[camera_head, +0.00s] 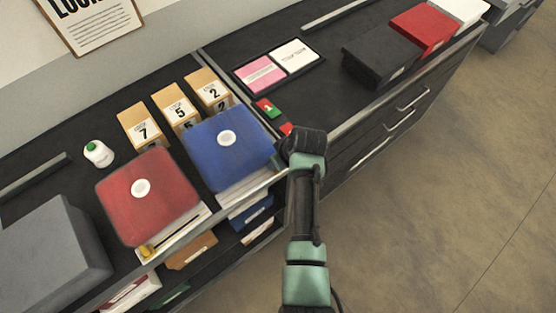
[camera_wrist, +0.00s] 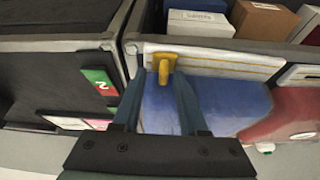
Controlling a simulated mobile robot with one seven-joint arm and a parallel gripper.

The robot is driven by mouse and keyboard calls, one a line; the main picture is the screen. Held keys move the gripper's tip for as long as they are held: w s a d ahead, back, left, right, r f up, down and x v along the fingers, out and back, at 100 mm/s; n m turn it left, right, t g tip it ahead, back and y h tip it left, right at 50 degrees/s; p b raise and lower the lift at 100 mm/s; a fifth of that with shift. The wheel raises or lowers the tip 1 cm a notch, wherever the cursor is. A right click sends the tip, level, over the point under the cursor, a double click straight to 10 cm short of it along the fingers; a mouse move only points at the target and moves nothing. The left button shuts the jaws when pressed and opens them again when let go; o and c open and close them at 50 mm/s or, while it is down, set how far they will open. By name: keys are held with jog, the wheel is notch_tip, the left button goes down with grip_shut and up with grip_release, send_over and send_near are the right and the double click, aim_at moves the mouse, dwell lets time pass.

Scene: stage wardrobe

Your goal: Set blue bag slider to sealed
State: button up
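The blue bag (camera_head: 228,140) lies on the dark counter with a pale strip along its front edge. In the wrist view the blue bag (camera_wrist: 160,108) is partly behind my fingers. Its yellow slider (camera_wrist: 166,61) sits near the left end of the pale strip (camera_wrist: 225,64) in that view. My gripper (camera_wrist: 167,77) is open, with the slider just ahead of and between its fingertips; I cannot tell whether they touch. In the head view my arm's end covers the bag's right front corner, and the slider and fingertips are hidden.
A red bag (camera_head: 150,192) with its own yellow slider (camera_head: 147,250) lies to the left. Tan numbered tags (camera_head: 178,108) stand behind. Red-green markers (camera_head: 267,107) lie by the counter divider. A shelf below holds boxes (camera_head: 192,250). Floor at right is clear.

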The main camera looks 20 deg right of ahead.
dwell(0.3)
jog(key=a+v, duration=0.1)
jog(key=v, duration=1.1)
jog(key=shift+d+r, duration=0.45)
jog(key=shift+d, duration=0.1)
jog(key=shift+s, duration=0.1)
